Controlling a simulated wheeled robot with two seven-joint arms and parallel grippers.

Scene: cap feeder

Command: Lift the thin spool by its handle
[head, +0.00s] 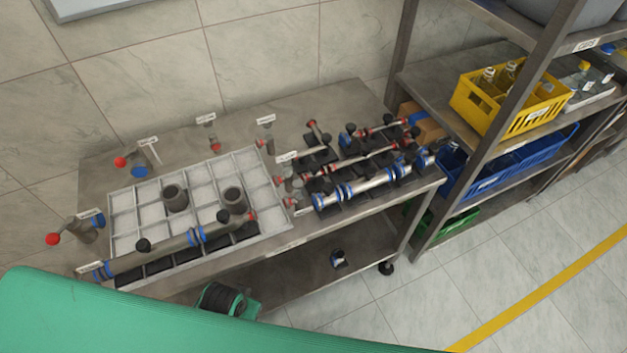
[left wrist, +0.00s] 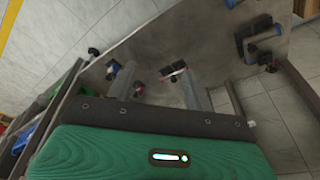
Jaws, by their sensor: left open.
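Several pipe spools with black knob handles lie on the bench in the head view. A slim spool with red ends (head: 352,161) lies in black cradles at the right part of the bench. A shorter red-ended spool (head: 381,129) lies behind it. A thicker blue-ringed spool (head: 360,189) lies in front. A long blue-ringed spool (head: 165,250) lies along the tray's front edge. I cannot tell for certain which is the thin spool. My left gripper (left wrist: 156,70) shows two grey fingers apart and empty in the left wrist view. My right gripper is not in view.
The bench (head: 310,101) carries a white-celled tray (head: 146,208) with two dark rings and several labelled stands. A shelf rack at the right holds a yellow crate (head: 508,118) and a blue crate (head: 497,180). Open floor lies at the lower right.

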